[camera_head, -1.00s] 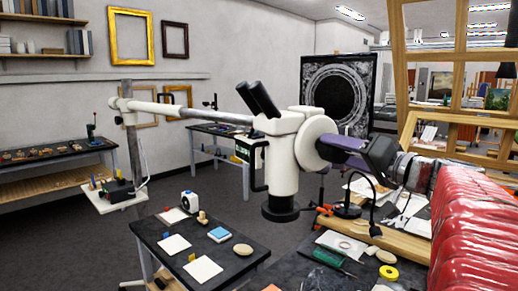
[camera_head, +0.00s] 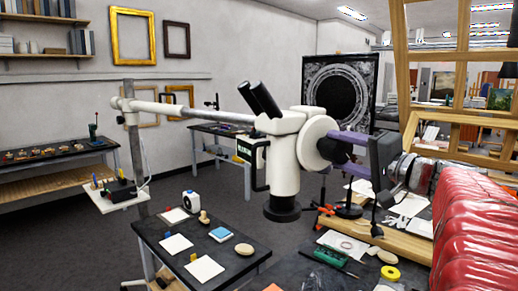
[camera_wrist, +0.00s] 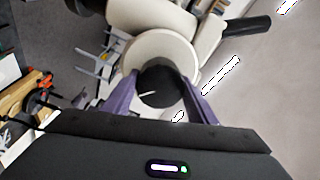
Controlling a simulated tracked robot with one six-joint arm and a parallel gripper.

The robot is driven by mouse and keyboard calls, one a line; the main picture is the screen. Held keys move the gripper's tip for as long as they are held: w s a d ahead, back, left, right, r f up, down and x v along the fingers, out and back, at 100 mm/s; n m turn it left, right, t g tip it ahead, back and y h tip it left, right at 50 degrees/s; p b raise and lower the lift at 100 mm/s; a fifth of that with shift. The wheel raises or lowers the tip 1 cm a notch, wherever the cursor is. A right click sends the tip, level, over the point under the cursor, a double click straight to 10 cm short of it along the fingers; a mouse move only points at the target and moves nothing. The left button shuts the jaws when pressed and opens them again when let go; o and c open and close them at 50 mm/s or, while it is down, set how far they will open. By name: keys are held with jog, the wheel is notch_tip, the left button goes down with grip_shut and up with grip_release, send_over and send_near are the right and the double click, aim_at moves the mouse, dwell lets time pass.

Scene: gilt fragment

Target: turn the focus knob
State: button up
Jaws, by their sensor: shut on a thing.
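The white microscope (camera_head: 285,170) hangs from a horizontal pole, with black eyepieces at its top. A round white housing (camera_head: 316,142) is on its right side. In the wrist view, the dark round focus knob (camera_wrist: 160,80) sits in front of this housing and bears a thin light line pointing left. My gripper (camera_head: 338,150) comes from the right with two purple fingers, one above the other in the head view. In the wrist view my gripper (camera_wrist: 160,88) has one finger on each side of the knob and is shut on it. The knob is mostly hidden in the head view.
A dark bench (camera_head: 190,262) with cards and small items stands below and left of the microscope. A nearer cluttered worktop (camera_head: 310,268) holds a yellow tape roll (camera_head: 389,273), with a wooden frame (camera_head: 455,90) at right. My red-sleeved arm fills the right edge.

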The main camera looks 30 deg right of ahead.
jog(key=shift+f, duration=0.2)
jog(key=o, duration=1.1)
jog(key=shift+r, duration=0.1)
jog(key=shift+c, duration=0.2)
jog(key=s+d, duration=0.1)
jog(key=s, duration=1.2)
jog(key=shift+s, duration=0.35)
